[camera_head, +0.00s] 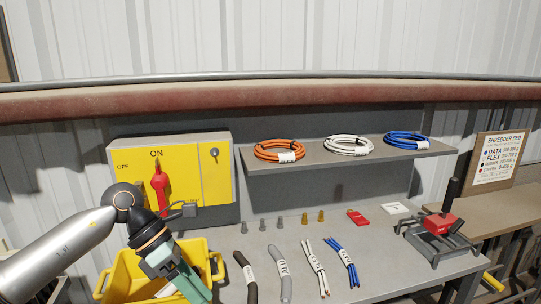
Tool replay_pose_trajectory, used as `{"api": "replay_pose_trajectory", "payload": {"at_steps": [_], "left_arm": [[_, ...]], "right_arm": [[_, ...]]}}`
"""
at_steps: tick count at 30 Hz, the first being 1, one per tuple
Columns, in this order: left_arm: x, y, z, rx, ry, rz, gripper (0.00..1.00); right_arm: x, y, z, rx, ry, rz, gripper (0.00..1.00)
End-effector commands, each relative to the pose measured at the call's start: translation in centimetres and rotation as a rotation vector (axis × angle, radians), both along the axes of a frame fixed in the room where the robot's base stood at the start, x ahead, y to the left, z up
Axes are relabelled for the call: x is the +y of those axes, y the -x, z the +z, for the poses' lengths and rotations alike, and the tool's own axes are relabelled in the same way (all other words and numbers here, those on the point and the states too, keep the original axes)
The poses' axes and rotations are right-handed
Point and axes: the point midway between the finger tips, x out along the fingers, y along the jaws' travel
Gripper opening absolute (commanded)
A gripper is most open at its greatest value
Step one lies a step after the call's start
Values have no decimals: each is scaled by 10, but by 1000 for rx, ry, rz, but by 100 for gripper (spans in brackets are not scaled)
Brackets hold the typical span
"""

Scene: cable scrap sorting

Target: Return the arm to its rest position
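My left arm comes in from the left, and its wrist bends down over a yellow bin (122,283) at the lower left. My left gripper (190,284) is grey and teal and points down and to the right, in front of the bin. Its fingertips are at or beyond the bottom edge, so I cannot tell whether it is open or shut or holds anything. My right arm and gripper are not in view.
Several cable pieces, including a blue one (341,261), lie on the grey bench (381,255). A yellow switch box (215,180) with a red handle stands behind my wrist. Cable coils, one orange (268,150), rest on a shelf (310,161). A red-and-black device (438,223) stands right.

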Motion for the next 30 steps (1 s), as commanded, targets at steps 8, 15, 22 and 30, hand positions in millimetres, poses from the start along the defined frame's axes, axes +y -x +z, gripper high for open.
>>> {"api": "replay_pose_trajectory", "payload": {"at_steps": [8,15,22,30], "left_arm": [[-114,41,-1,345,606,174,77],[-137,33,14,736,1051,525,77],[-102,2,-24,1153,1362,1011,77],[-25,17,-153,1639,1527,1740,77]], "right_arm": [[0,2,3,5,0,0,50],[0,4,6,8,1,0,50],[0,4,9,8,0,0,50],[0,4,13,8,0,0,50]]}}
